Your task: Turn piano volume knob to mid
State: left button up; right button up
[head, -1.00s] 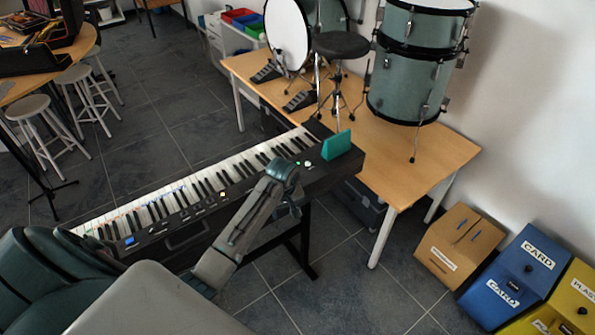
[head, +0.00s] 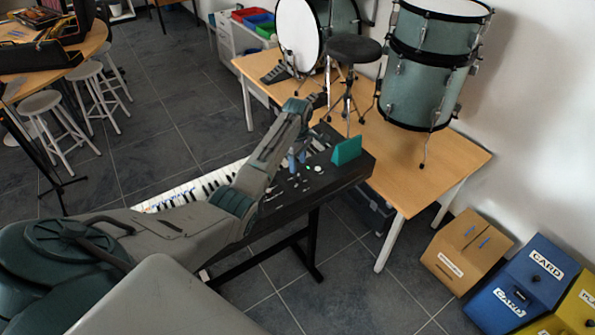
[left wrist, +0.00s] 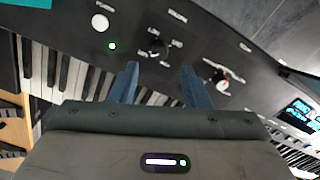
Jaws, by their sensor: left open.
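The black piano (head: 335,172) stands on a stand, its white keys (head: 185,192) running to the left. In the left wrist view its panel shows a dark knob (left wrist: 157,46) with small marks around it and a blurred label nearby that may read volume. A second knob (left wrist: 222,84) with a pale and red top sits to its right. My left gripper (left wrist: 159,72) is open, its two blue fingers pointing at the panel with the dark knob just beyond and between their tips. It also shows over the panel in the head view (head: 296,160). Contact cannot be told.
A white button (left wrist: 100,22) and a green light (left wrist: 112,46) lie left of the dark knob. A lit display (left wrist: 300,112) is at the right. A teal stand (head: 347,150) stands on the piano's end. Drums and a stool (head: 353,48) are on the wooden platform (head: 440,165) behind.

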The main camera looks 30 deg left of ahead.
aim_at(298, 176)
pick_arm(q)
notch_tip(298, 176, down, 6)
jog(key=shift+p, duration=0.4)
jog(key=shift+c, duration=0.4)
grip_shut()
jog(key=shift+m, duration=0.3)
